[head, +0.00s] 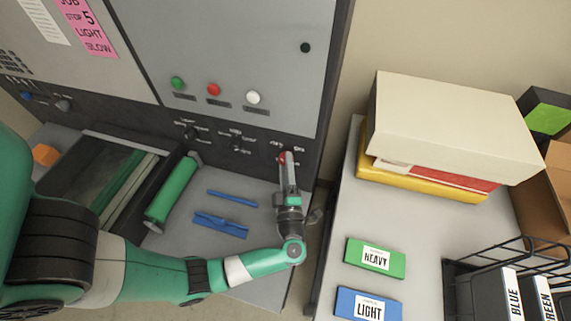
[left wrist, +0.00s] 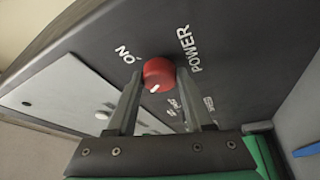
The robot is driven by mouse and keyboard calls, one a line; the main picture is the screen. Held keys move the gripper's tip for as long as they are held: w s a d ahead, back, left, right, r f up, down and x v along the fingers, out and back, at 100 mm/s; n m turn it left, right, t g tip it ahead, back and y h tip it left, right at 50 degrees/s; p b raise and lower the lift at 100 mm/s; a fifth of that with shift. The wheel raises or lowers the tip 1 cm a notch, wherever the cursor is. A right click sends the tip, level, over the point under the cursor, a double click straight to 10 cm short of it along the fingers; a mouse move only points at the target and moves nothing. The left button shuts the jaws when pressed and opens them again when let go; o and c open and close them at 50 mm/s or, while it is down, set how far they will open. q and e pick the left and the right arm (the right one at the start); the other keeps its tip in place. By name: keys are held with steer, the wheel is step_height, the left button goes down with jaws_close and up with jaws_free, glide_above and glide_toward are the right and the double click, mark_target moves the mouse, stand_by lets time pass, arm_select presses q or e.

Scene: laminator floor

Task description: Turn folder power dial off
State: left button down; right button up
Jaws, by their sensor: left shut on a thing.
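The red power dial (left wrist: 158,72) sits on the dark panel between the two fingertips of my left gripper (left wrist: 161,85) in the left wrist view. The gripper is shut on it. White lettering reads "ON" to its upper left and "POWER" to its upper right; smaller lettering below is partly hidden by a finger. A white mark shows on the dial's lower edge, towards the bottom of the picture. In the head view, my left gripper (head: 286,160) reaches the right end of the machine's dark panel, with a bit of the dial (head: 281,159) showing. My right gripper is not in view.
Green, red and white buttons (head: 213,90) sit above the dark panel (head: 235,140). A green roller (head: 173,192) and blue pieces (head: 220,224) lie left of the arm. At right, a table holds boxes (head: 450,125), labelled cards (head: 375,258) and a black rack.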

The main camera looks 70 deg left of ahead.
arm_select(q)
steer(key=shift+r+n+g+h, duration=0.1)
steer(key=shift+n+g+h, duration=0.25)
steer(key=shift+n, duration=0.95)
steer(key=shift+c, duration=1.4)
jaws_free()
steer(key=v, duration=1.1)
steer(key=shift+d, duration=0.35)
